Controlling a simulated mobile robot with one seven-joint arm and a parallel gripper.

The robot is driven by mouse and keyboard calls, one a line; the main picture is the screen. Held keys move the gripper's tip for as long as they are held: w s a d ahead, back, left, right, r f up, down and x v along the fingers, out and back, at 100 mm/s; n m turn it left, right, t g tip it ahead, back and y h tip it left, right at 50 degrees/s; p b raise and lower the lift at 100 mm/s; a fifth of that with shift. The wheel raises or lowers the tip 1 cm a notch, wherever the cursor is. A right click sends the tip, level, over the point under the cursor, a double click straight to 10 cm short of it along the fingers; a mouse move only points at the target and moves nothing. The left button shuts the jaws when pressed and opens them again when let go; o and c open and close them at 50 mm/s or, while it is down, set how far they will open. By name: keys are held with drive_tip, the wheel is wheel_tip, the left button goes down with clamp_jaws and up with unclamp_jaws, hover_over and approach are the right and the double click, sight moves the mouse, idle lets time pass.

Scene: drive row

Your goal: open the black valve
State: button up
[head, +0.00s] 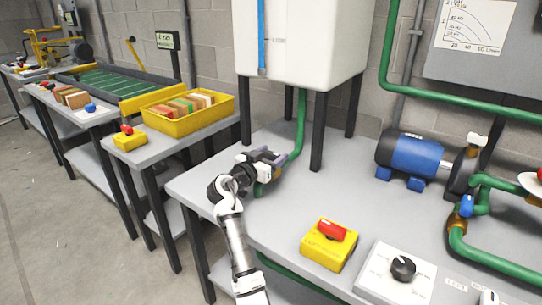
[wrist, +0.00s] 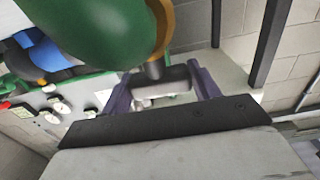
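My gripper (head: 284,159) is at the foot of the green pipe under the white tank in the head view. In the wrist view its two purple fingers (wrist: 163,92) are spread apart. A dark handle (wrist: 168,76), which looks like the black valve's, lies crosswise between them, below a brass fitting (wrist: 160,22) on the green pipe (wrist: 105,28). Small gaps seem to show at the handle's ends; contact cannot be told for sure. In the head view my gripper hides the black valve.
The white tank (head: 300,40) stands on dark legs around the pipe. A yellow switch box (head: 328,252), a dial panel (head: 380,283) and a blue pump (head: 412,155) are on the grey bench to the right. The bench's middle is clear.

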drive_tip(key=c, duration=0.5)
drive_tip(key=shift+o, duration=0.2)
drive_tip(key=shift+n+y, duration=0.3)
drive_tip(key=shift+y, duration=0.1)
drive_tip(key=shift+n+t+y+p, duration=0.35)
drive_tip(key=shift+n+t+y, duration=0.15)
drive_tip(key=shift+t+y, duration=0.15)
drive_tip(key=n+y+p, duration=0.1)
drive_tip(key=n+t+y+p, duration=0.1)
drive_tip(key=y, duration=0.1)
drive_tip(key=shift+d+r+t+y, duration=0.1)
drive_tip(key=shift+r+t+y, duration=0.05)
drive_tip(key=shift+t+y, duration=0.1)
drive_tip(key=n+y+p, duration=0.3)
drive_tip(key=y+p, duration=0.1)
drive_tip(key=shift+t+y+p, duration=0.3)
drive_tip(key=shift+p, duration=0.05)
drive_tip(key=shift+f+n+y+p, duration=0.25)
drive_tip(key=shift+n+y+p, duration=0.2)
drive_tip(key=shift+n+y, duration=0.3)
drive_tip(key=o, duration=1)
